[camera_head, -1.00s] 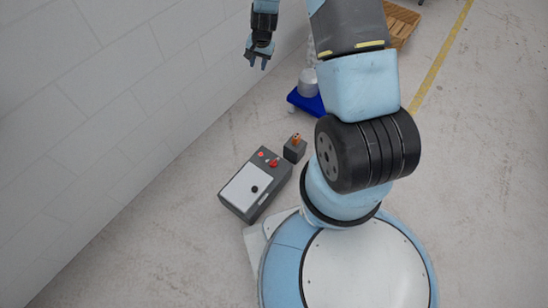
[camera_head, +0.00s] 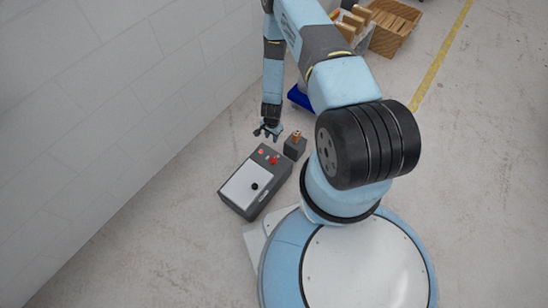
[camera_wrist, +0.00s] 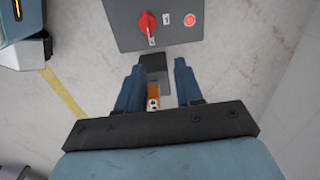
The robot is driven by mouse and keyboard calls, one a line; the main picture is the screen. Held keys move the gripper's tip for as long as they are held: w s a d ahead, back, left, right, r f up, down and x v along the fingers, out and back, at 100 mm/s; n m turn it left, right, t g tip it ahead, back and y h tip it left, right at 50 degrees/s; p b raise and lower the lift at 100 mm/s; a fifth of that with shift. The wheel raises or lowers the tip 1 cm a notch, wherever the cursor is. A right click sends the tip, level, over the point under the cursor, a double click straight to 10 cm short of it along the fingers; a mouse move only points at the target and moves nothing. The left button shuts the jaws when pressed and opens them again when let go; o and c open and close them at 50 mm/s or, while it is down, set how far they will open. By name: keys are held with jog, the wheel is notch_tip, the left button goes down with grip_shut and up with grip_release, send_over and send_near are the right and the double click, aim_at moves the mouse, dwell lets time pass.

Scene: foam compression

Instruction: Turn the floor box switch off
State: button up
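The floor box (camera_head: 243,187) is a dark grey box with a white panel, lying on the floor left of my base. Its red rotary switch (camera_head: 274,160) and a red lamp (camera_head: 261,151) sit at its far end. In the wrist view, the red switch (camera_wrist: 148,23) is upright in the picture and the red lamp (camera_wrist: 190,19) to its right looks lit. The small labels are too small to read. My gripper (camera_head: 267,130) is above the floor just beyond that end, apart from the switch. In the wrist view, my gripper (camera_wrist: 160,68) is open and empty.
A small dark box (camera_head: 295,147) with an orange part on top stands close to the right of my gripper. A blue object (camera_head: 301,97) and a wooden crate (camera_head: 395,27) are farther back. A grey wall (camera_head: 110,90) runs along the left. Floor left of the box is clear.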

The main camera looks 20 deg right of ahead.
aim_at(273, 159)
jog(key=f, duration=0.5)
jog(key=s+f, duration=0.1)
jog(key=f, duration=0.5)
jog(key=s+f, duration=0.1)
jog(key=f, duration=0.4)
jog(key=shift+s+f, duration=0.2)
jog(key=shift+f, duration=0.2)
grip_shut()
